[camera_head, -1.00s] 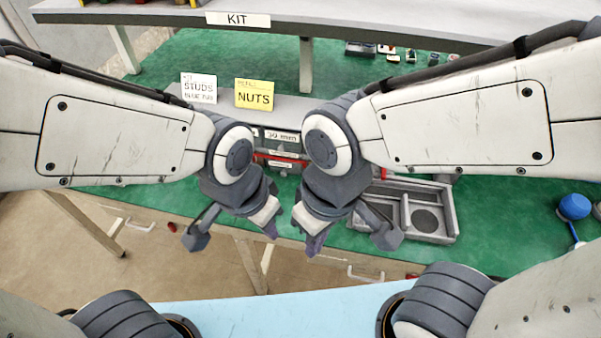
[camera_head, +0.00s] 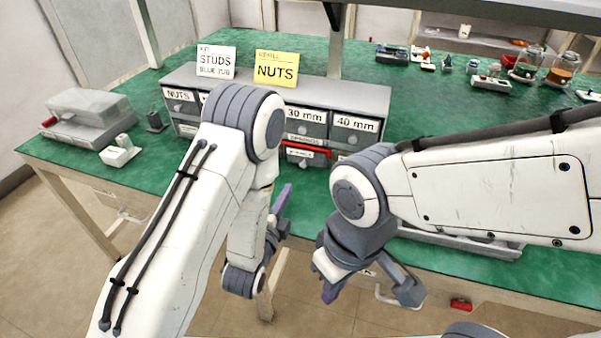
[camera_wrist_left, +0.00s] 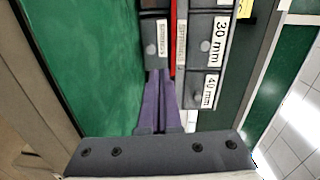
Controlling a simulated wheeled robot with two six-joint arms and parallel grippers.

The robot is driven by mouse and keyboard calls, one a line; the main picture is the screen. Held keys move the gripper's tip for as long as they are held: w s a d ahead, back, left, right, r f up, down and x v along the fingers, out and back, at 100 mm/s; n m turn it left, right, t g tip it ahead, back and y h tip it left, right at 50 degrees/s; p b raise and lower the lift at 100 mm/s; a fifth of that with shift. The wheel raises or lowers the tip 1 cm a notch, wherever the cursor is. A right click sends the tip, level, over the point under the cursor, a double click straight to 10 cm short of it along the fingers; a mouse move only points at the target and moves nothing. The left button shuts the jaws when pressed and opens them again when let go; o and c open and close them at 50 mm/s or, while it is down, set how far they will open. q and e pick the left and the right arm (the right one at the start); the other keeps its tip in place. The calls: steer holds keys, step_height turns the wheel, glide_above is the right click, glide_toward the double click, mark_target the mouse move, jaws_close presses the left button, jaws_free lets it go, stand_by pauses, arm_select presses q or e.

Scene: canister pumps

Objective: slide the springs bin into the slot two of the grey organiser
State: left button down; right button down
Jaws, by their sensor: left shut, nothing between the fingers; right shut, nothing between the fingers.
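The grey organiser (camera_head: 345,95) stands on the green bench, its drawer fronts facing me, with labels such as 30 mm and 40 mm. At its lower middle, a grey bin front (camera_head: 302,161) with a small, hard-to-read label sits below a red strip (camera_head: 300,148). In the left wrist view the organiser (camera_wrist_left: 233,75) appears sideways, with labelled fronts (camera_wrist_left: 152,45) beside the red strip. My left gripper (camera_head: 281,198) is shut and empty in front of the organiser, its purple fingers (camera_wrist_left: 160,105) pointing towards it. My right gripper (camera_head: 326,290) is shut and empty near the bench's front edge. My left arm hides part of the organiser.
White STUDS (camera_head: 216,62) and yellow NUTS (camera_head: 276,68) cards stand on the organiser. A grey block-like device (camera_head: 90,115) is at the left. A grey tray (camera_head: 465,242) lies partly behind my right arm. Small parts and jars (camera_head: 560,68) are at the back right.

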mark_target(304, 153)
arm_select(q)
steer(key=shift+s+a+f+m+t+b, duration=0.1)
steer(key=shift+a+f+m+t+b, duration=0.1)
steer(key=shift+f+m+t+b, duration=0.1)
steer(key=shift+w+b, duration=0.25)
steer(key=shift+b, duration=0.15)
steer(key=b+x, duration=0.4)
steer(key=b, duration=0.3)
steer(key=shift+d+f+b, duration=0.1)
steer(key=shift+b, duration=0.2)
steer(key=x, duration=0.8)
steer(key=shift+w+d+r+p, duration=0.15)
steer(key=shift+r+p, duration=0.2)
steer(key=shift+p, duration=0.05)
steer(key=shift+w+d, duration=0.15)
steer(key=shift+w, duration=0.3)
